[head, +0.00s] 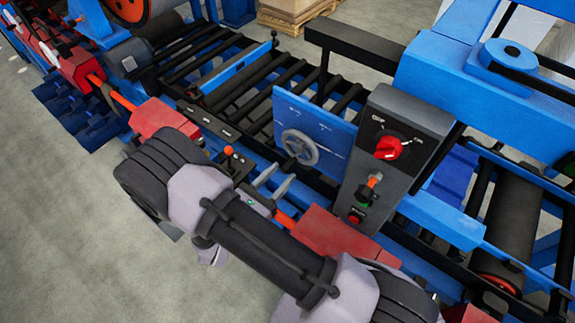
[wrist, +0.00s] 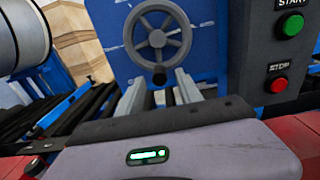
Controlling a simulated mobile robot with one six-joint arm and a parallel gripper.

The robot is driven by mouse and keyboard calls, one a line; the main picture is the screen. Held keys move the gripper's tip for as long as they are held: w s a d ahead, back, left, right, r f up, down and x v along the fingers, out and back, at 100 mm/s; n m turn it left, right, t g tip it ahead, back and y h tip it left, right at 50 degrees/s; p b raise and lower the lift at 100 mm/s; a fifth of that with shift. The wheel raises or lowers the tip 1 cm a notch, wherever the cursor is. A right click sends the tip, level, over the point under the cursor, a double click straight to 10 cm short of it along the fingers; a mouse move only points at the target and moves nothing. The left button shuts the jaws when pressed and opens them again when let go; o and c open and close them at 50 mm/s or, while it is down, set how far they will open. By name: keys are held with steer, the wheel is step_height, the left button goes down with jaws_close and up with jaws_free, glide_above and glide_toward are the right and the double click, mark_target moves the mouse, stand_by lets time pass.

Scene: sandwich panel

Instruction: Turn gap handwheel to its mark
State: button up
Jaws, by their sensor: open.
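The gap handwheel (head: 300,147) is a grey spoked wheel on an upright blue plate (head: 335,131). It also shows in the wrist view (wrist: 158,38), with a dark knob (wrist: 159,79) at its bottom. Small pale marks show on the plate around the wheel; I cannot tell which is the wheel's mark. My gripper (head: 275,174) is open in front of the wheel, a little below it. In the wrist view its two grey fingers (wrist: 160,77) point towards the wheel, one on each side of the knob. Contact with the knob cannot be told.
A dark grey control box (head: 390,150) with a red rotary knob (head: 389,148) and green and red buttons stands right of the wheel. Black rollers (head: 240,95) lie behind the plate. Red covers (head: 165,119) line the front. Open grey floor (head: 60,200) is at left.

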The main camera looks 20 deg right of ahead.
mark_target(283, 171)
steer(key=shift+x, duration=1.8)
steer(key=shift+c, duration=0.4)
jaws_close()
steer(key=shift+w+f+b, duration=0.15)
steer(key=shift+b, duration=0.2)
steer(key=shift+a+m, duration=0.1)
steer(key=shift+m, duration=0.2)
steer(key=shift+o, duration=0.4)
jaws_free()
